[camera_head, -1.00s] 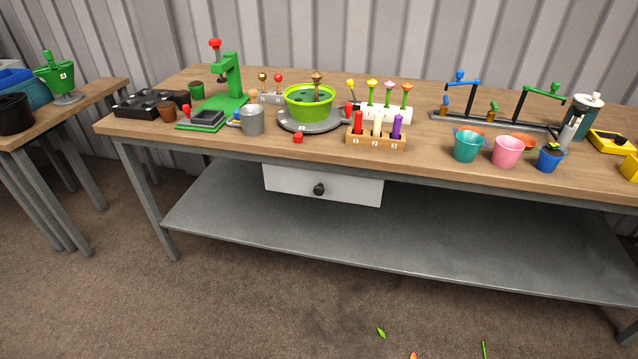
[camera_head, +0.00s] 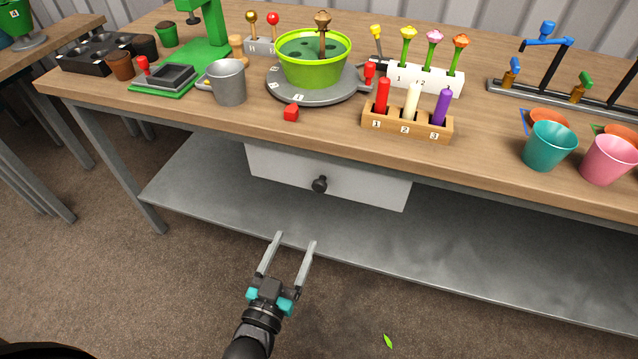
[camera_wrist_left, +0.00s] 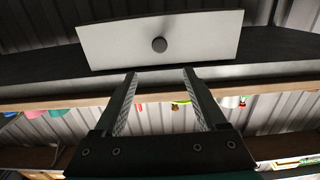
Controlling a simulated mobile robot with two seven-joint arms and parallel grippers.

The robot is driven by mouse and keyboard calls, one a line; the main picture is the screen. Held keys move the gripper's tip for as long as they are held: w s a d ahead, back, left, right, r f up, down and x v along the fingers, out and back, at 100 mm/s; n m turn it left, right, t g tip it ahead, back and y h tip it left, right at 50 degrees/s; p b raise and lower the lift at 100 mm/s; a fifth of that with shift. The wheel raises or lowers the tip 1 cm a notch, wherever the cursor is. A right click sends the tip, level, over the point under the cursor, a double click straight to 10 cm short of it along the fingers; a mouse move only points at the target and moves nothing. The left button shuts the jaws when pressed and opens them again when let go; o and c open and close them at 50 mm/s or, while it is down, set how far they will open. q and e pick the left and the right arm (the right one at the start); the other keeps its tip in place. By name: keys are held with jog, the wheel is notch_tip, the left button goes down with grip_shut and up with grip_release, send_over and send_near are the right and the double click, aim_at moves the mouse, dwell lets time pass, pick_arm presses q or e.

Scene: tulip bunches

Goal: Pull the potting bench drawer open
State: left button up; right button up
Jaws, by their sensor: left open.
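The potting bench drawer (camera_head: 280,172) is a white front under the bench top, and it looks shut. Its dark round knob (camera_head: 320,185) sits near the middle of the front. My left gripper (camera_head: 296,240) is open and empty, in front of and below the drawer, apart from the knob. In the left wrist view the drawer front (camera_wrist_left: 110,42) and its knob (camera_wrist_left: 159,45) show beyond the open left gripper (camera_wrist_left: 160,72), with the knob roughly in line with the gap between the fingers. My right gripper is not in view.
The wooden bench top (camera_head: 250,126) holds a green bowl (camera_head: 313,70), a metal cup (camera_head: 227,82), a candle block (camera_head: 405,126) and pots (camera_head: 549,147). A grey lower shelf (camera_head: 450,240) lies under the drawer. The floor in front is mostly clear, with a leaf (camera_head: 387,341).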

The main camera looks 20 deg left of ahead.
aim_at(318, 188)
pick_arm(q)
jog(key=w+b, duration=0.1)
jog(key=w, duration=0.3)
jog(key=w+b, duration=0.2)
jog(key=w, duration=0.2)
jog(key=w+b, duration=0.1)
jog(key=w, duration=0.4)
jog(key=shift+d+b, duration=0.25)
jog(key=shift+b, duration=0.1)
jog(key=shift+w+b, duration=0.3)
jog(key=shift+w, duration=0.55)
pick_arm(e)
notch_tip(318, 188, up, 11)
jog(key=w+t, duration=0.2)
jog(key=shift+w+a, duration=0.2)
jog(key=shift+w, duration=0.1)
pick_arm(q)
grip_shut()
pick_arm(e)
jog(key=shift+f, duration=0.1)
